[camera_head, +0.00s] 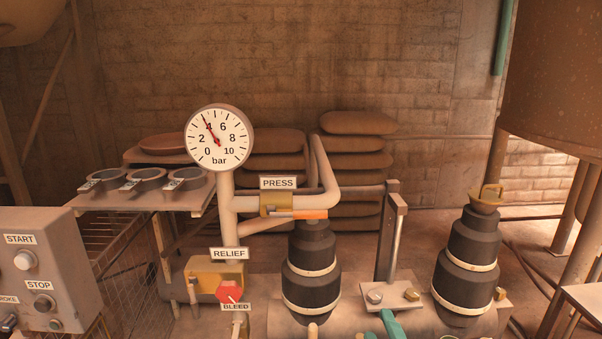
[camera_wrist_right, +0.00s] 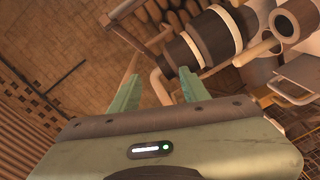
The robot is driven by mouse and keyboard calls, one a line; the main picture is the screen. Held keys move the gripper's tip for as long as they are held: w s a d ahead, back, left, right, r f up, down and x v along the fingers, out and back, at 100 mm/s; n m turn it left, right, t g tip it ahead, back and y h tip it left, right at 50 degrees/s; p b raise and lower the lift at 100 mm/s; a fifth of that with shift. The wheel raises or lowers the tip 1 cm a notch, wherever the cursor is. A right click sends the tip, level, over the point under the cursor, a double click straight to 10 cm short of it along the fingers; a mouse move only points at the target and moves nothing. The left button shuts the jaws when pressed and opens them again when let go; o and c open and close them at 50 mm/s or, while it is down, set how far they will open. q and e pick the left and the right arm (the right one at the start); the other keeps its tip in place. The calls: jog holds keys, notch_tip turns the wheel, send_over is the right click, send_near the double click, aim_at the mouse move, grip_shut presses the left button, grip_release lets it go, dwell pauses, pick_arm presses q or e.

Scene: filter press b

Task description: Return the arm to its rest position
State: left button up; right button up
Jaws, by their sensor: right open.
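My right gripper (camera_wrist_right: 160,74) is open in the right wrist view, with its two green fingers apart and nothing between them. In the head view a green part that looks like this gripper (camera_head: 391,324) shows at the bottom edge, right of centre, in front of the pump base. Most of the right arm is out of the picture. My left gripper is not in view.
Two dark ribbed cylinders (camera_head: 311,270) (camera_head: 466,262) stand near, with an upright grey lever (camera_head: 391,240) between them. A pressure gauge (camera_head: 219,138) reads about 4 bar. A control box (camera_head: 40,270) is at left. Stacked sacks (camera_head: 357,142) stand behind.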

jog(key=s+d+f+m+g+h, duration=0.1)
jog(key=s+d+f+m+g, duration=0.3)
jog(key=f, duration=0.3)
jog(key=s+d+f+m+g+h, duration=0.1)
jog(key=s+d+f+m+g, duration=0.2)
jog(key=s+f, duration=0.35)
jog(key=s+a+f+m+g+y, duration=0.1)
jog(key=s+f+m+g, duration=0.55)
jog(key=s, duration=0.75)
notch_tip(320, 180, down, 22)
jog(key=n+g, duration=0.1)
jog(key=g, duration=0.1)
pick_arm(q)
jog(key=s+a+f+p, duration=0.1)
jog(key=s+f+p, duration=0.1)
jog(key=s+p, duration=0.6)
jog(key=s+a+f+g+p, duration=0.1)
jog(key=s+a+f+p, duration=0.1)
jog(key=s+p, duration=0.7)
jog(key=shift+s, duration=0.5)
pick_arm(e)
jog(key=s+d+f, duration=0.1)
jog(key=s+f, duration=0.1)
jog(key=s, duration=0.7)
jog(key=s+d+f, duration=0.1)
jog(key=s+f, duration=0.1)
jog(key=s, duration=0.7)
jog(key=shift+s+d+f+n+g, duration=0.15)
jog(key=shift+d+n+g, duration=0.2)
jog(key=shift+g, duration=0.1)
